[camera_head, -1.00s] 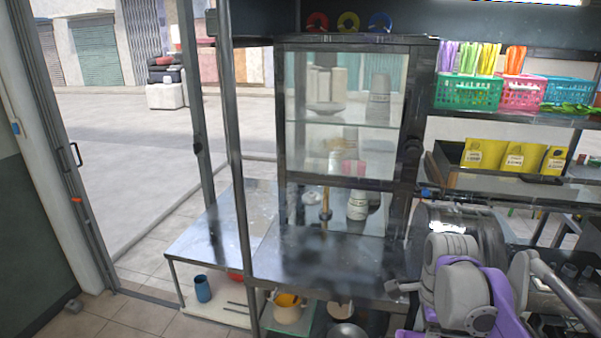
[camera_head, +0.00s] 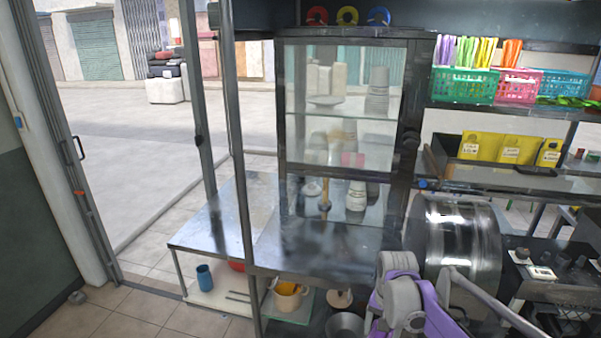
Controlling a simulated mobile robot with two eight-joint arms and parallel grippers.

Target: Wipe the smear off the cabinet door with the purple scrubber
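The glass-fronted cabinet (camera_head: 407,105) stands on the metal counter, its door framed in dark metal. A faint tan patch (camera_head: 342,134) shows at the middle of the glass; I cannot tell whether it is the smear or something behind the glass. Cups and bottles show through the panes. I cannot make out a purple scrubber; the purple at the lower right is on my arm. That grey and purple arm is in front of the counter's right end, below the cabinet. Neither of my grippers can be made out.
A metal drum (camera_head: 455,245) stands right of the cabinet. A post (camera_head: 240,170) rises left of it. The metal counter (camera_head: 325,250) is mostly clear in front. A lower shelf holds a blue cup (camera_head: 204,282) and a pot (camera_head: 287,303). Baskets (camera_head: 466,86) sit at upper right.

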